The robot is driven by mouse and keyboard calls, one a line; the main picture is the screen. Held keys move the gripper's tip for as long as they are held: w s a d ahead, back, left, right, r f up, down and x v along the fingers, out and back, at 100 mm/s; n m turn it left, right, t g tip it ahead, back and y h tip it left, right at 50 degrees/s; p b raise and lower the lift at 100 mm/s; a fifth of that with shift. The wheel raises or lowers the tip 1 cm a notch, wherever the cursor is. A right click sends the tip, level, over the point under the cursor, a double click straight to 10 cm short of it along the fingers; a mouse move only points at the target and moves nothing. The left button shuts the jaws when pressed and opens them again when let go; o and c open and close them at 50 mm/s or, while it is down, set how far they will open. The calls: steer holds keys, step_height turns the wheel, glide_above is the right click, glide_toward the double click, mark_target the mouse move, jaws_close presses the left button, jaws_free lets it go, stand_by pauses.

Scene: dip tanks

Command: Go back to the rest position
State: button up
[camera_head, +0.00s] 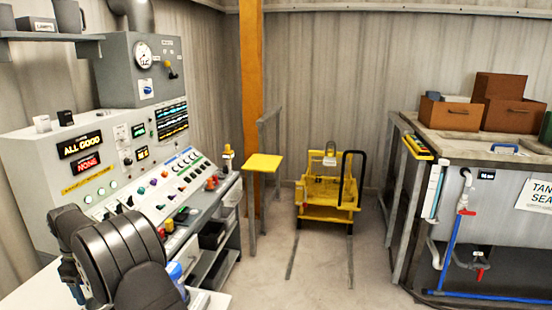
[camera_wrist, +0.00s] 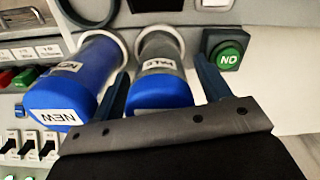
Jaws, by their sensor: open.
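My gripper (camera_wrist: 161,66) shows in the wrist view with its two dark blue fingers spread apart. A grey cylinder with a blue end (camera_wrist: 160,88) lies in view between the fingers. I cannot tell whether either finger touches it. A second blue cylinder (camera_wrist: 75,88), with a white label on its end, is just left of the left finger. In the head view my dark arm covers the lower left, in front of the control console (camera_head: 115,155), and I cannot make out the fingers there.
A green round button (camera_wrist: 229,57) is right of the fingers, and switches (camera_wrist: 30,145) are at lower left. A yellow cart (camera_head: 328,185) stands on the floor beyond the console. A tank (camera_head: 480,170) with brown boxes (camera_head: 505,100) is at right. The middle floor is clear.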

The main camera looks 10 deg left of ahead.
step_height(320, 180, up, 11)
steer(key=shift+r, duration=0.1)
step_height(320, 180, down, 12)
steer(key=shift+r, duration=0.15)
steer(key=shift+m, duration=0.3)
steer(key=r, duration=1.1)
steer(key=shift+w+a, duration=0.1)
steer(key=shift+a, duration=0.25)
steer(key=w+d+r+m, duration=0.2)
steer(key=w+r+m, duration=0.15)
steer(key=w, duration=0.25)
steer(key=w+d+f+m, duration=0.2)
steer(key=w+d+f, duration=0.2)
steer(key=w+d, duration=0.35)
steer(key=w+d+f+m, duration=0.3)
steer(key=w+d+f, duration=0.2)
steer(key=w+d, duration=0.3)
steer(key=w+d+f+m, duration=0.2)
steer(key=d+f, duration=0.2)
steer(key=d, duration=0.6)
steer(key=w+d+f+m, duration=0.2)
steer(key=d+f, duration=0.3)
steer(key=d, duration=0.6)
steer(key=shift+w+d+f, duration=0.15)
steer(key=shift+w+f, duration=0.05)
steer(key=shift+w, duration=0.45)
